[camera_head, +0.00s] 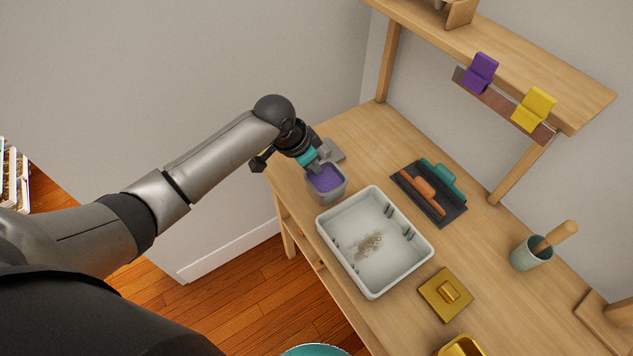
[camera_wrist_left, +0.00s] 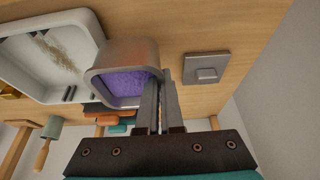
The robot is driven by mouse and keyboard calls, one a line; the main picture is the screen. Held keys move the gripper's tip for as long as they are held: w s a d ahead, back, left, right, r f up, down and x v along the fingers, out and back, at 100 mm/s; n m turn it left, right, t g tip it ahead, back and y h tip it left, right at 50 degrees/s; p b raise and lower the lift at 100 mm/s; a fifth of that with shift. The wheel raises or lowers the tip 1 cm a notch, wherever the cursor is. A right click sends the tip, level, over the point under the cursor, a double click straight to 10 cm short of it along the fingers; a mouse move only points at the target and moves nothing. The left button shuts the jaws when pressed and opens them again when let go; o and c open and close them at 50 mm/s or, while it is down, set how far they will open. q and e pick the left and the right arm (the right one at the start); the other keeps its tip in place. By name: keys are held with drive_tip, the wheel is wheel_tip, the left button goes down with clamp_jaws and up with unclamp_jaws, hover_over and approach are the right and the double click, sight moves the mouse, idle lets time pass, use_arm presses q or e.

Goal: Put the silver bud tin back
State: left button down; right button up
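The silver bud tin (camera_head: 325,197) is a square grey tin with purple contents, near the table's left end beside the white tray. In the left wrist view the tin (camera_wrist_left: 126,52) is open, its purple contents facing the camera. My left gripper (camera_head: 314,166) is at the tin's far wall. Its narrow fingers (camera_wrist_left: 160,100) are close together, seemingly one on each side of that wall. I cannot tell whether the tin touches the table. A grey square lid with a knob (camera_head: 333,150) lies just behind the tin; it also shows in the wrist view (camera_wrist_left: 206,70). My right gripper is not in view.
A white tray (camera_head: 376,284) with brownish bits stands close by. A gold lid (camera_head: 446,294), gold tin (camera_head: 461,346), dark mat (camera_head: 452,212) with teal and orange pieces, and cup with a wooden handle (camera_head: 531,253) are to the right. A shelf (camera_head: 545,75) overhangs the back.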

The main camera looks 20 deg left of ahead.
sight(316, 180)
use_arm(q)
drive_tip(key=shift+f+b, duration=0.7)
drive_tip(key=shift+f, duration=1.55)
drive_tip(key=shift+f, duration=0.15)
drive_tip(key=c, duration=1.1)
unclamp_jaws()
drive_tip(key=shift+p+v, duration=2)
drive_tip(key=shift+v, duration=4.15)
